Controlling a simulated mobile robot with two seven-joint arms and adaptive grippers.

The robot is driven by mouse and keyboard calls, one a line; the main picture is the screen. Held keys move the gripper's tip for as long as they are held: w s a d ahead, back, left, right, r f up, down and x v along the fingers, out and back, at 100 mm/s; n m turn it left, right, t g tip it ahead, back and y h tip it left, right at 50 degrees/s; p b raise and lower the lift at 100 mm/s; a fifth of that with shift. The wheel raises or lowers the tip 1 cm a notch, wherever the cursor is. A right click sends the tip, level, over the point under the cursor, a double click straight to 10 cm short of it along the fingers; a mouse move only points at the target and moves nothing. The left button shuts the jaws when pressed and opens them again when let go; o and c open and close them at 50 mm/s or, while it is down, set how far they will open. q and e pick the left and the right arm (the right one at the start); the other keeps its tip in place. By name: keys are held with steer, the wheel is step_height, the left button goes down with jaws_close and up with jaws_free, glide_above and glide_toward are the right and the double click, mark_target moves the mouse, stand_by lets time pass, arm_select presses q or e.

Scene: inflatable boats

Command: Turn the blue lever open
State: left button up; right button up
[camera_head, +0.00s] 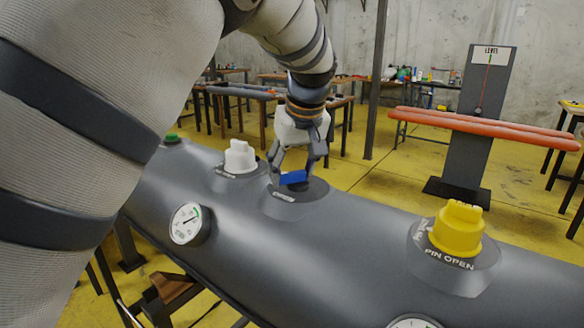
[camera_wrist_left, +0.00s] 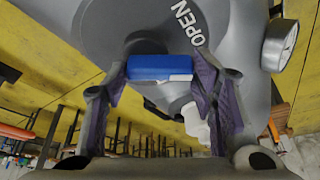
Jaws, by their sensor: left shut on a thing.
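The blue lever (camera_head: 292,178) sits on a round dark base on top of the grey inflatable tube (camera_head: 330,235). My left gripper (camera_head: 298,172) comes down on it from above, with a finger on either side. In the left wrist view the lever (camera_wrist_left: 160,67) lies between the two fingertips of my left gripper (camera_wrist_left: 162,80), and the jaws are shut on it. The word OPEN is printed on the grey patch beside the lever in that view. The lever's lower part is hidden. My right gripper is not in view.
A white cap (camera_head: 240,157) stands left of the lever and a yellow cap (camera_head: 458,228) marked PIN OPEN stands to the right. A round gauge (camera_head: 190,223) is on the tube's near side. Behind are a dark stand (camera_head: 480,130), red tubes (camera_head: 480,127) and work tables.

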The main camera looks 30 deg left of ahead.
arm_select(q)
steer(key=n, duration=0.2)
steer(key=n+g, duration=0.1)
steer(key=shift+d+f+y+b, duration=0.2)
steer(key=shift+d+y+b, duration=0.05)
steer(key=shift+y+b, duration=0.1)
steer(key=shift+d+r+n+g+b, duration=0.15)
steer(key=shift+n+g+b, duration=0.15)
steer(key=shift+n, duration=0.6)
steer(key=shift+d+f+n+g+b, duration=0.15)
steer(key=shift+n+g, duration=0.25)
steer(key=shift+n, duration=0.5)
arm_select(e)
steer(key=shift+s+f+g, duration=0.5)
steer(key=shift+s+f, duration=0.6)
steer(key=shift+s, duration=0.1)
arm_select(q)
steer(key=shift+r, duration=0.15)
steer(key=o, duration=1.1)
steer(key=shift+o, duration=0.2)
steer(key=v, duration=1.2)
